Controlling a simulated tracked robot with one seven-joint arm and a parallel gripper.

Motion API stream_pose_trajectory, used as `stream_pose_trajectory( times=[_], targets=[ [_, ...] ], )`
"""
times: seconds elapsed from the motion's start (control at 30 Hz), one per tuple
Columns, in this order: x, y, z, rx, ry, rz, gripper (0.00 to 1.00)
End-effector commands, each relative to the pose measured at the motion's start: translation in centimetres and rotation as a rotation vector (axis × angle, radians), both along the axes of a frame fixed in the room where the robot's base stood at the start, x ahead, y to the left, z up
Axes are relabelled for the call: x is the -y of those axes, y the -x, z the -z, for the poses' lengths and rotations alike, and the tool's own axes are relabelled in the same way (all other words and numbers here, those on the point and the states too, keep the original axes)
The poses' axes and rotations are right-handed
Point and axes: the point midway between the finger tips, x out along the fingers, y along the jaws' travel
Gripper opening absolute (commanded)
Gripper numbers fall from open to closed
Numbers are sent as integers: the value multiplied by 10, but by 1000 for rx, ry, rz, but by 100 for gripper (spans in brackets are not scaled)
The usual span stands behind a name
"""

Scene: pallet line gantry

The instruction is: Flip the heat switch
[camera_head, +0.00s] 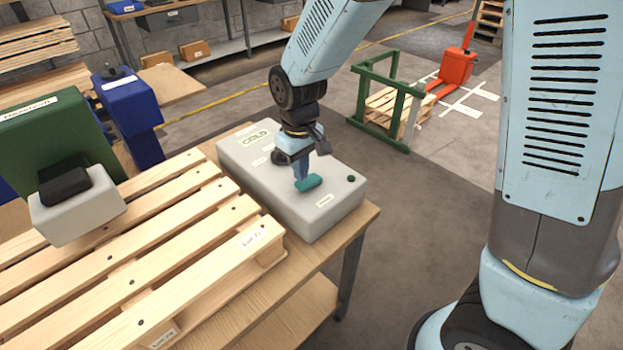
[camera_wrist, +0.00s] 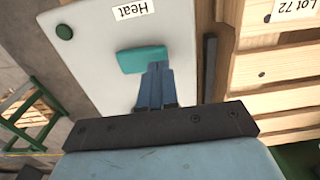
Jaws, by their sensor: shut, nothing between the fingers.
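A light grey control box (camera_head: 333,206) lies on the wooden table, with a "COLD" label (camera_head: 256,138) at its far end. A teal switch lever (camera_head: 309,184) is on its top; the wrist view also shows the lever (camera_wrist: 140,60), near a "Heat" label (camera_wrist: 134,10). My gripper (camera_head: 301,173) points down at the lever with its fingers together and empty. In the wrist view the fingertips (camera_wrist: 157,68) are right at the lever's edge; whether they touch it I cannot tell.
A slatted wooden pallet (camera_head: 130,240) lies beside the box on the left. A dark green button (camera_head: 351,178) is on the box's right part. A green and grey machine (camera_head: 75,205) stands at the left. A green frame (camera_head: 380,147) and an orange pallet jack (camera_head: 457,68) stand on the floor behind.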

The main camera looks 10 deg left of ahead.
Motion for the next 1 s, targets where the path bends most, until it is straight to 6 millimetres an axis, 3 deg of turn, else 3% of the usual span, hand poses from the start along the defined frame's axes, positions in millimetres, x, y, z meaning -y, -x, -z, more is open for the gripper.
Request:
stream_pose_trajectory(
  times=[1.0],
  targets=[
    [0, 0, 6, -1, 1, 1, 0]
  ],
)
